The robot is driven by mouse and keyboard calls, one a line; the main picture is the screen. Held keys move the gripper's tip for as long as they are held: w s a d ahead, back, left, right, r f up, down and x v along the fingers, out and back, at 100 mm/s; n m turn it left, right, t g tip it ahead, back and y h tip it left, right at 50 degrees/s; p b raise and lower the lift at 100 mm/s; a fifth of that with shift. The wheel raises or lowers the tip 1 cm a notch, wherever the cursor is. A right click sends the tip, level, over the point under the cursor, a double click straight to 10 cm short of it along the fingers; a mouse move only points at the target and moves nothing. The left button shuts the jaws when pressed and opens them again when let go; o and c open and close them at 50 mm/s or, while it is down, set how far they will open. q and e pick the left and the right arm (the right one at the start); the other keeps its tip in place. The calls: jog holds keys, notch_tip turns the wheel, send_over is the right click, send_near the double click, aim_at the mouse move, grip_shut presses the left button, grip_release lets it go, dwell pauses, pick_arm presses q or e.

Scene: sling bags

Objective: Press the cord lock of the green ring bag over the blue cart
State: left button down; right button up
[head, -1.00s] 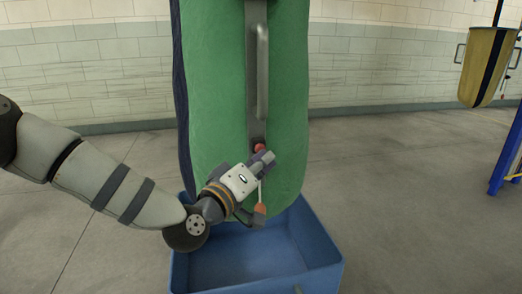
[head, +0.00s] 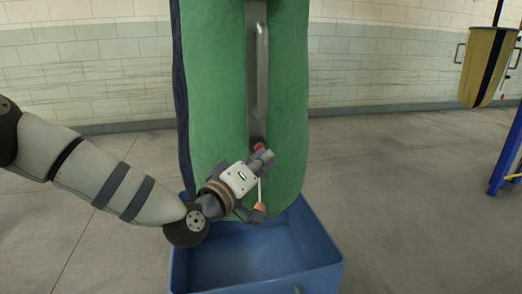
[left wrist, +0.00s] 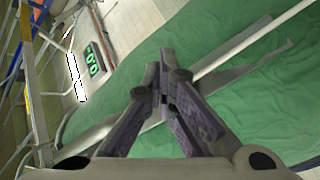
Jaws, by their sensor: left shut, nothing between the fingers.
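The green ring bag (head: 215,95) hangs above the blue cart (head: 325,252), its lower end just over the cart's opening. A grey strip with a metal bar (head: 262,60) runs down its middle. The cord lock (head: 258,147), a small dark and red part, sits at the strip's lower end. A pale cord with an orange end (head: 260,207) hangs below it. My left gripper (head: 265,160) is shut and empty, its fingertips close to the cord lock, partly covering it. I cannot tell whether they touch. In the left wrist view the shut fingers (left wrist: 165,75) lie before the green cloth. The right gripper is not in view.
A yellow and black bag (head: 487,65) hangs at the far right beside a blue frame (head: 508,155). Grey floor lies open on both sides of the cart. The left wrist view shows metal rails (left wrist: 35,95) and a sign with green figures (left wrist: 92,62).

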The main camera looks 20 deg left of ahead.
pick_arm(q)
jog(key=shift+w+a, duration=0.1)
jog(key=shift+w, duration=0.05)
jog(key=shift+r, duration=0.1)
dwell(0.3)
jog(key=shift+s+d+p, duration=0.4)
jog(key=shift+s+d, duration=0.15)
jog(key=shift+s, duration=0.3)
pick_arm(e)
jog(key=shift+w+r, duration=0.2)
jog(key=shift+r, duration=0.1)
pick_arm(q)
jog(key=s+d, duration=0.1)
jog(key=s, duration=0.1)
jog(key=s+d+p, duration=0.1)
jog(key=s, duration=0.1)
jog(key=shift+d, duration=0.4)
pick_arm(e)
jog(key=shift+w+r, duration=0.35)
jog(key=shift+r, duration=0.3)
